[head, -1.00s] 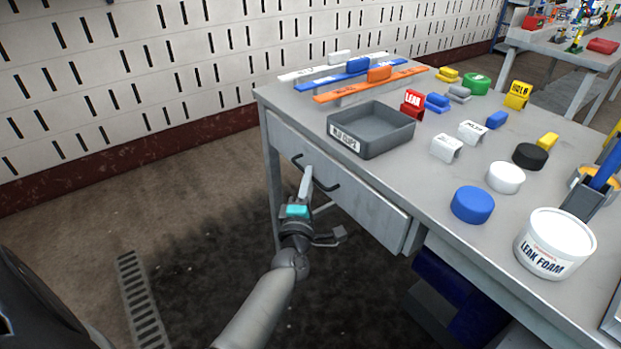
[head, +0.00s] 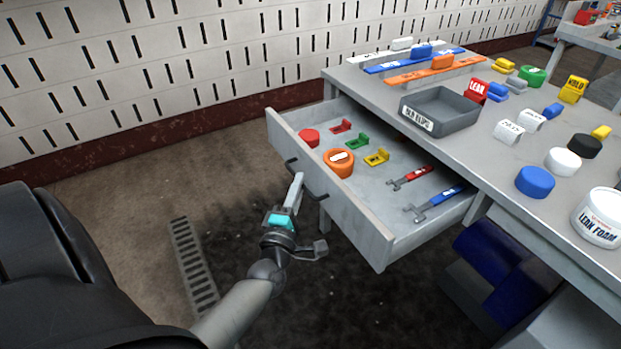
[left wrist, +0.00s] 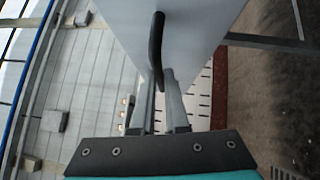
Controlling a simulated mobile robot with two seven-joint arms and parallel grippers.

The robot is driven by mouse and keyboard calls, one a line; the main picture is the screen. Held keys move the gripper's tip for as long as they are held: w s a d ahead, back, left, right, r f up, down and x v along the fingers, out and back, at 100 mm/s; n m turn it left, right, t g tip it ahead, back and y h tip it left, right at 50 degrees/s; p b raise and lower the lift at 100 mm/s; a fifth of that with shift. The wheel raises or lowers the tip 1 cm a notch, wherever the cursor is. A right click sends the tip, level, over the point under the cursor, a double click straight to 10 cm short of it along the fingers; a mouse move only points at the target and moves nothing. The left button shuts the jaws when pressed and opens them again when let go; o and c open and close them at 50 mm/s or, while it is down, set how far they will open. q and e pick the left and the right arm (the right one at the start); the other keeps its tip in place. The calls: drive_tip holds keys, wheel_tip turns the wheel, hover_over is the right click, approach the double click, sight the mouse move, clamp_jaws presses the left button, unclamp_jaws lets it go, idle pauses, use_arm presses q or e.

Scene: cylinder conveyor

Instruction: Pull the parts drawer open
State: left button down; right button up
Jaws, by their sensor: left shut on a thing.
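The parts drawer (head: 352,212) is pulled well out of the grey workbench in the head view, its inside showing. Its black handle (head: 312,187) is on the drawer front and also shows in the left wrist view (left wrist: 156,45). My left gripper (head: 298,182) is shut on the handle; in the left wrist view its two fingers (left wrist: 162,92) stand on either side of the black bar. In the drawer lie red, green and yellow clips, an orange roll (head: 339,163), a red round piece (head: 309,138), and a red and a blue tool (head: 436,203). My right gripper is not in view.
The workbench top (head: 470,150) holds a grey tray (head: 458,124), labelled strips, several coloured caps and blocks, and a white tub (head: 601,218) at the right. A slotted wall stands behind. The floor left of the drawer is clear around a drain grate (head: 194,270).

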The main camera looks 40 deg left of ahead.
use_arm(q)
drive_tip(key=shift+s+a, duration=0.35)
drive_tip(key=shift+s, duration=0.5)
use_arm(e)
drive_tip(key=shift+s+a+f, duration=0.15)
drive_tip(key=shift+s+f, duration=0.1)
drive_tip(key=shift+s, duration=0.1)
use_arm(q)
drive_tip(key=c, duration=0.9)
unclamp_jaws()
drive_tip(key=shift+c, duration=0.2)
drive_tip(key=p+v, duration=0.2)
drive_tip(key=v, duration=1.3)
drive_tip(key=shift+p, duration=0.35)
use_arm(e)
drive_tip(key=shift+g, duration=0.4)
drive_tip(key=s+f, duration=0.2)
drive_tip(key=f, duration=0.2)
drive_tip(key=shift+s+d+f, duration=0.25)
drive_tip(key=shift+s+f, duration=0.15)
use_arm(q)
drive_tip(key=shift+d, duration=0.1)
